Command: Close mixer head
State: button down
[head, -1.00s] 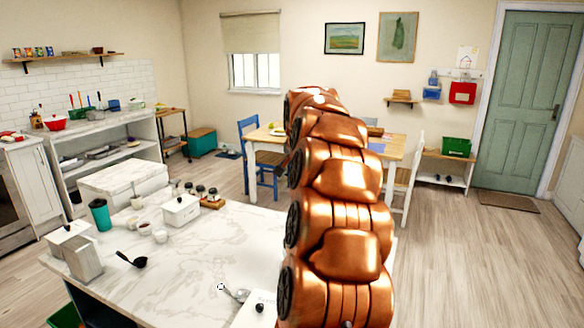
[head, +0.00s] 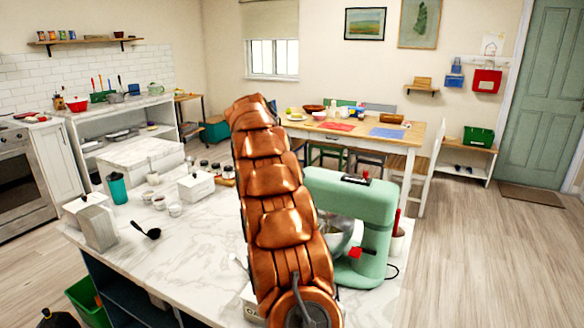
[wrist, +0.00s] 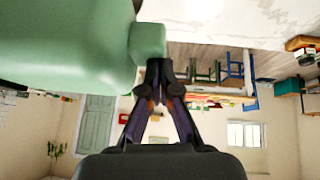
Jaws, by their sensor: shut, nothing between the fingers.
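The green stand mixer (head: 375,238) stands at the right end of the marble counter. Its head (head: 345,195) looks roughly level over a metal bowl (head: 338,237), partly hidden by my copper arm. A red lever shows on its side and a red knob on top. In the wrist view, upside down, the mixer's large smooth green body (wrist: 65,45) fills the upper left, with a small green block (wrist: 147,43) jutting from it. My gripper (wrist: 160,68) is shut and empty, its tips close to that block. I cannot tell if they touch. My gripper is hidden in the head view.
A wooden dining table (head: 410,135) stands behind. Open floor lies to the right.

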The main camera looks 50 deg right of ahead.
jog(key=shift+w+a+f, duration=0.1)
jog(key=shift+a+f, duration=0.05)
jog(key=shift+f, duration=0.45)
jog(key=a+r+p, duration=0.1)
jog(key=a+r, duration=0.3)
jog(key=r, duration=0.9)
jog(key=shift+w+a, duration=0.15)
jog(key=shift+a, duration=0.25)
jog(key=shift+r, duration=0.1)
